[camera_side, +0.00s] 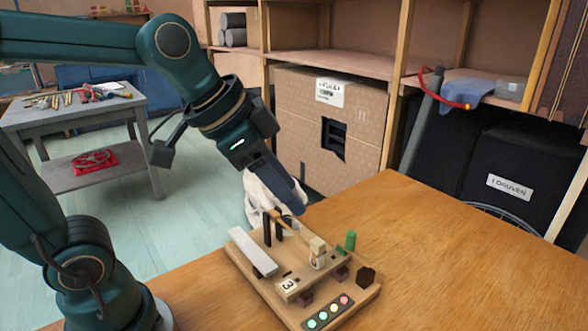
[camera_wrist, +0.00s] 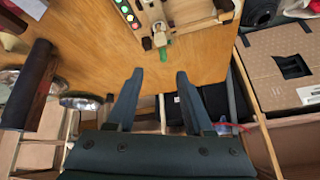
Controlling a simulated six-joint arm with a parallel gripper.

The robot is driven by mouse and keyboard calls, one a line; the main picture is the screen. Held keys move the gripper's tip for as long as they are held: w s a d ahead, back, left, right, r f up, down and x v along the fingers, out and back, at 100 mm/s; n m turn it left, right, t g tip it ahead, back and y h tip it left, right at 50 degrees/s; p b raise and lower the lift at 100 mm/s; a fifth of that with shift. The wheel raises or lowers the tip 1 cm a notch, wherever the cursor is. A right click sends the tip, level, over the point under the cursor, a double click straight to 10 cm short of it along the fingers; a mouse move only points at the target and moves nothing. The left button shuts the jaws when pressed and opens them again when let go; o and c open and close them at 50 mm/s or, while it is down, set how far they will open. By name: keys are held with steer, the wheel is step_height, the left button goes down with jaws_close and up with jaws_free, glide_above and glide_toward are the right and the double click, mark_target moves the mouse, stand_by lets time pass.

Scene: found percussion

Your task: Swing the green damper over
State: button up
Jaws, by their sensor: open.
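The green damper (camera_side: 350,240) is a short upright green peg at the far right side of a wooden device (camera_side: 265,295) on the table. In the wrist view the green piece (camera_wrist: 163,56) shows at the device's near edge. My gripper (camera_side: 299,203) is above the back part of the device in the side view, pointing down and apart from the damper. In the wrist view my gripper (camera_wrist: 155,74) has its two fingers spread with nothing between them. The damper's base is partly hidden in the side view.
The device carries a pale metal bar (camera_side: 252,251), a cream block (camera_side: 317,252), dark posts, a "3" label (camera_side: 288,285) and several coloured lights (camera_side: 328,311). A dark brown knob (camera_side: 366,276) stands at its right edge. The wooden table (camera_side: 450,260) is clear to the right.

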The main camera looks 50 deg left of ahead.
steer(key=m+g, duration=0.1)
steer(key=m, duration=0.1)
glide_toward(351, 232)
steer(key=shift+g+h, duration=0.6)
steer(key=shift+g, duration=0.2)
steer(key=w+f, duration=0.3)
steer(key=shift+d+f, duration=0.1)
steer(key=shift+f, duration=0.55)
steer(key=shift+x, duration=2.55)
steer(key=shift+s, duration=0.1)
jaws_close()
